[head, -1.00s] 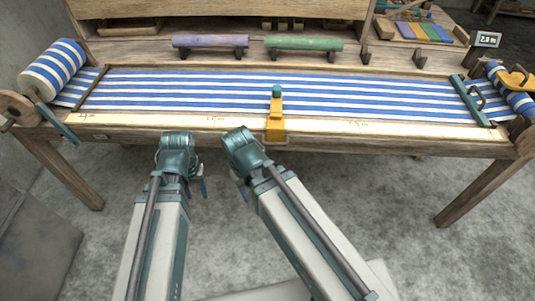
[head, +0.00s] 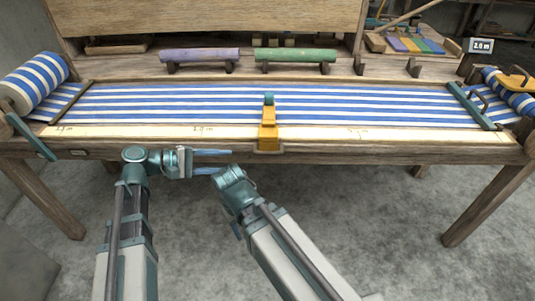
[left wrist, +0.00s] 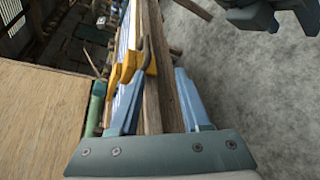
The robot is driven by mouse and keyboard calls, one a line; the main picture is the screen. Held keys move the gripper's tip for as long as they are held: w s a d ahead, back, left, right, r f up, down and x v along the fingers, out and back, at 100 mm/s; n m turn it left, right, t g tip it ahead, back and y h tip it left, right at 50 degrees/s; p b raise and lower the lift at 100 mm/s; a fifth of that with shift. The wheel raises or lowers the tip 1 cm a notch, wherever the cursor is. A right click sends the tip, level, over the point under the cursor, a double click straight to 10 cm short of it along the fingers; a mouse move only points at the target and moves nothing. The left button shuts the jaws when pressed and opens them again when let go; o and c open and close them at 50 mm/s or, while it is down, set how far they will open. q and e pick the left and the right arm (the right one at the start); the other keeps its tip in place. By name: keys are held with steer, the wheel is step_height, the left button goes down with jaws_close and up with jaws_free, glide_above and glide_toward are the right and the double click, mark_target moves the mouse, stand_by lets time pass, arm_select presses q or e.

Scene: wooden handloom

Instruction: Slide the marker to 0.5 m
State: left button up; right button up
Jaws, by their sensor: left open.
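The yellow marker (head: 268,128) with a teal knob on top stands upright on the pale measuring rail (head: 330,132) along the loom's front edge, near the middle. The rail carries small dark markings too faint to read surely. My left gripper (head: 225,162) is open and empty, in front of and below the rail, left of the marker, its fingers pointing right. In the left wrist view the marker (left wrist: 129,68) shows beyond the open fingers, apart from them. My right gripper (head: 232,182) is low in front of the loom; its fingers are not clear.
Blue-and-white striped cloth (head: 350,103) stretches behind the rail, between a cloth roll (head: 35,84) on the left and another (head: 512,92) on the right. Purple (head: 200,54) and green (head: 295,54) rolls lie behind. A small display (head: 481,45) appears to read 2.0 m.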

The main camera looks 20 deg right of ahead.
mark_target(261, 154)
arm_select(q)
steer(key=shift+h, duration=0.4)
steer(key=b+x, duration=0.1)
steer(key=x, duration=0.3)
steer(key=r+b+x, duration=0.1)
steer(key=x, duration=0.4)
steer(key=b+x, duration=0.1)
steer(key=x, duration=0.3)
steer(key=shift+w+d+r, duration=0.15)
steer(key=shift+w+d, duration=0.05)
steer(key=shift+d, duration=0.35)
jaws_close()
stand_by(0.6)
